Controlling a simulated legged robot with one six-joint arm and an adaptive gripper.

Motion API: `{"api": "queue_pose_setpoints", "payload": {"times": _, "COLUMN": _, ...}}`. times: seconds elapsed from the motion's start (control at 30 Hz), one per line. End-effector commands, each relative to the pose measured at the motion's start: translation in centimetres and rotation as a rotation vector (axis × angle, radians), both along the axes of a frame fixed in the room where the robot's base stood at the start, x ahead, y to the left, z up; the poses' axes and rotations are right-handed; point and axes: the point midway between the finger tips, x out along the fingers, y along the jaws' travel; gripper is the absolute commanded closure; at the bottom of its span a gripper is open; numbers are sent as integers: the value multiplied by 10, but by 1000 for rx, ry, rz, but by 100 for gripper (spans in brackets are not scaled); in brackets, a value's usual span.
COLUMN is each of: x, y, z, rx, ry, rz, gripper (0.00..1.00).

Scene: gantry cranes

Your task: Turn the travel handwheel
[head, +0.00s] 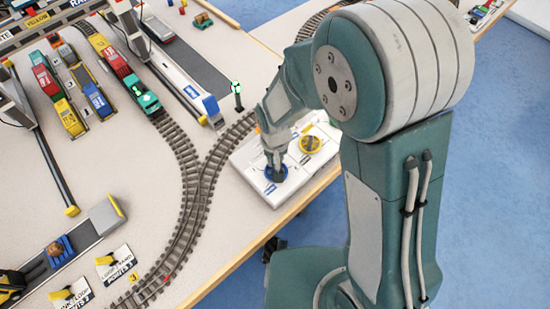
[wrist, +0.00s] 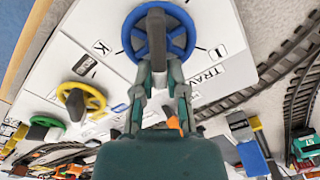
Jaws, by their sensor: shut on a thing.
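The travel handwheel is a blue spoked wheel (wrist: 181,41) with a dark grey grip at its middle. It lies on a white panel beside printed "TRAVEL" lettering in the wrist view. In the head view the blue wheel (head: 286,175) shows on the near part of the panel, partly hidden by my gripper (head: 275,169). My gripper (wrist: 162,75) comes down over the wheel, and its fingers are closed on the wheel's grey grip. The exact contact at the fingertips is partly hidden.
A yellow handwheel (head: 310,144) sits beside the blue one on the white panel (head: 247,157). A green handwheel (wrist: 47,122) lies farther along in the wrist view. Model railway track (head: 196,185) runs left of the panel. The wooden table edge (head: 240,250) is close on the near side.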

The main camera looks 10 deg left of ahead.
Motion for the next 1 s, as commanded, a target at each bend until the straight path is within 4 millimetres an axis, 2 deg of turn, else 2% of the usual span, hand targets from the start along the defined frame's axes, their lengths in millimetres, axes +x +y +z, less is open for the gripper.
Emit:
{"api": "queue_pose_setpoints", "payload": {"times": 0.07, "x": 0, "y": 0, "z": -1, "rx": 0, "ry": 0, "rz": 0, "gripper": 100}}
{"api": "queue_pose_setpoints", "payload": {"times": 0.1, "x": 0, "y": 0, "z": -1, "rx": 0, "ry": 0, "rz": 0, "gripper": 79}}
{"api": "queue_pose_setpoints", "payload": {"times": 0.17, "x": 0, "y": 0, "z": -1, "rx": 0, "ry": 0, "rz": 0, "gripper": 52}}
{"api": "queue_pose_setpoints", "payload": {"times": 0.2, "x": 0, "y": 0, "z": 0, "rx": 0, "ry": 0, "rz": 0, "gripper": 49}}
{"api": "queue_pose_setpoints", "payload": {"times": 0.5, "x": 0, "y": 0, "z": 0, "rx": 1, "ry": 0, "rz": 1, "gripper": 49}}
{"api": "queue_pose_setpoints", "payload": {"times": 0.63, "x": 0, "y": 0, "z": 7, "rx": 1, "ry": -1, "rz": 1, "gripper": 49}}
{"api": "queue_pose_setpoints", "payload": {"times": 0.77, "x": 1, "y": 1, "z": 28, "rx": 3, "ry": -4, "rz": 1, "gripper": 49}}
{"api": "queue_pose_setpoints", "payload": {"times": 1.0, "x": 1, "y": 2, "z": 79, "rx": 3, "ry": -4, "rz": 1, "gripper": 49}}
